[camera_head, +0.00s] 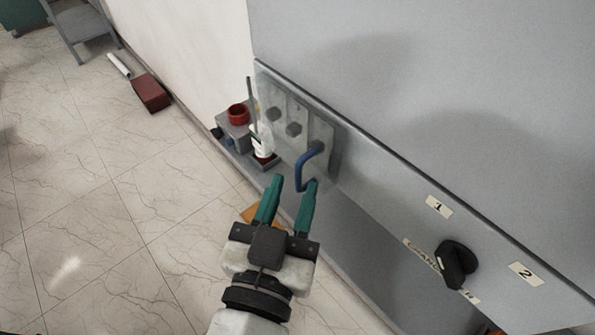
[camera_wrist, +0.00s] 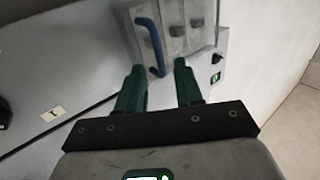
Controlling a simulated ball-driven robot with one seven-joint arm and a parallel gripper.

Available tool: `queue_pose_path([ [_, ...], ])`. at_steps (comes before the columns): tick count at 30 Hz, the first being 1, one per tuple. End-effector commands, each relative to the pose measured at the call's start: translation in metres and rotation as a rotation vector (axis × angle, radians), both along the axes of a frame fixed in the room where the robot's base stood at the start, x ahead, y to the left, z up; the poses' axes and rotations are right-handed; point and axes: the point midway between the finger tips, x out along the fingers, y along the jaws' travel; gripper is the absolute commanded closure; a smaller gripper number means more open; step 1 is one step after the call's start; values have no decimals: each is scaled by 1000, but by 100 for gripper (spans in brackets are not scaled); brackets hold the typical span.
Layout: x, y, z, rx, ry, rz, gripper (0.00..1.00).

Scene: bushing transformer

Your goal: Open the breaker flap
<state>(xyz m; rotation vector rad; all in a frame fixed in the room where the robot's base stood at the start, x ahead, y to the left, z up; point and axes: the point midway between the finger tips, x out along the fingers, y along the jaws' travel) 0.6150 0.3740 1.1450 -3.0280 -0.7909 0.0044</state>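The breaker flap (camera_head: 318,135) is a clear cover on the grey cabinet front, over several grey knobs. It looks closed. A blue handle (camera_head: 299,172) sticks out from its edge. In the wrist view the flap (camera_wrist: 172,20) and the blue handle (camera_wrist: 153,45) are at the top centre. My gripper (camera_head: 292,186) is open, with green fingers on either side of the handle's lower end. In the wrist view the gripper (camera_wrist: 158,72) also shows the handle between its fingertips; whether a finger touches it I cannot tell.
The grey cabinet (camera_head: 420,90) fills the right side, with a black rotary knob (camera_head: 456,264) and number labels. A small shelf (camera_head: 240,140) with a red cup and a white bottle is left of the flap.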

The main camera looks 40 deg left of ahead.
Motion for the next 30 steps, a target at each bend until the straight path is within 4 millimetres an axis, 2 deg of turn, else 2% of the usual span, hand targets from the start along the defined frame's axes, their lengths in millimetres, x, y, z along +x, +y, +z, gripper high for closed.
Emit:
queue_pose_path([
  [3, 13, 7, 1, -1, 0, -2, 64],
  [7, 20, 12, 0, 0, 0, 0, 64],
  [17, 23, 13, -1, 0, 1, 0, 64],
  [28, 23, 13, -1, 0, 1, 0, 100],
  [30, 23, 13, -1, 0, 1, 0, 100],
])
